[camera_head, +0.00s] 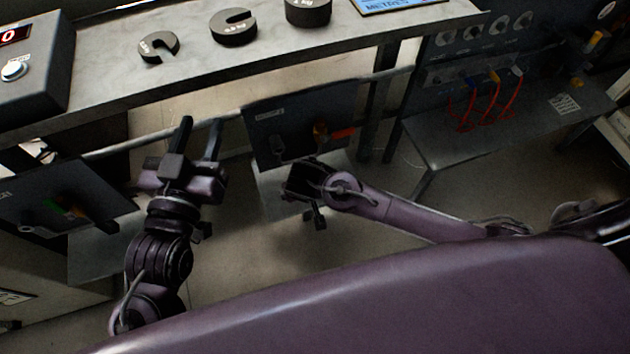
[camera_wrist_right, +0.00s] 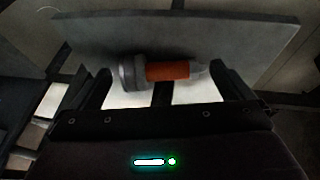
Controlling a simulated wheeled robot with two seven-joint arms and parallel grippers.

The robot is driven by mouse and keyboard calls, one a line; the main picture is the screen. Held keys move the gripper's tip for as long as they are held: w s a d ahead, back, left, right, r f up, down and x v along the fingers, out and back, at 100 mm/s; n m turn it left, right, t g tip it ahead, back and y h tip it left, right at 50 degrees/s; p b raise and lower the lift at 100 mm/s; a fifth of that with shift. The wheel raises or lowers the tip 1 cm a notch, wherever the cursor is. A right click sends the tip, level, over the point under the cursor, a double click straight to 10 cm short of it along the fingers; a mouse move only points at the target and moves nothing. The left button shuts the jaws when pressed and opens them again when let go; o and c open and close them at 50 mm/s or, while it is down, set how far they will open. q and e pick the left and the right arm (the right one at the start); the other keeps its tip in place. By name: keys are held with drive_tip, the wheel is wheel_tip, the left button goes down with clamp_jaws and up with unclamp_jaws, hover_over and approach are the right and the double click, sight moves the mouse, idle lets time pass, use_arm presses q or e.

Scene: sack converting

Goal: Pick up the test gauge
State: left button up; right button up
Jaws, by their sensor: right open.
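In the right wrist view a cylindrical item with an orange middle and grey ends (camera_wrist_right: 168,72) lies across the space between my right gripper's fingers, against a flat dark panel (camera_wrist_right: 200,33). It may be the test gauge, but I cannot read a dial. My right gripper (camera_wrist_right: 160,80) is open around it; I cannot tell whether the fingers touch it. In the head view an orange-red item (camera_head: 322,133) shows on a dark hanging panel (camera_head: 285,115), just beyond my right wrist. My left gripper (camera_head: 198,138) is open and empty below the bench edge.
A grey bench (camera_head: 190,80) runs across the top with slotted weights (camera_head: 234,28) and a dark box with a red display (camera_head: 35,55). Another dark panel (camera_head: 60,205) is at left. A test rack with red cables (camera_head: 490,95) stands at right.

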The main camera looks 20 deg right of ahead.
drive_tip(key=shift+f, duration=0.2)
drive_tip(key=shift+c, duration=0.4)
drive_tip(key=c, duration=1)
drive_tip(key=shift+o, duration=0.2)
drive_tip(key=shift+r, duration=0.1)
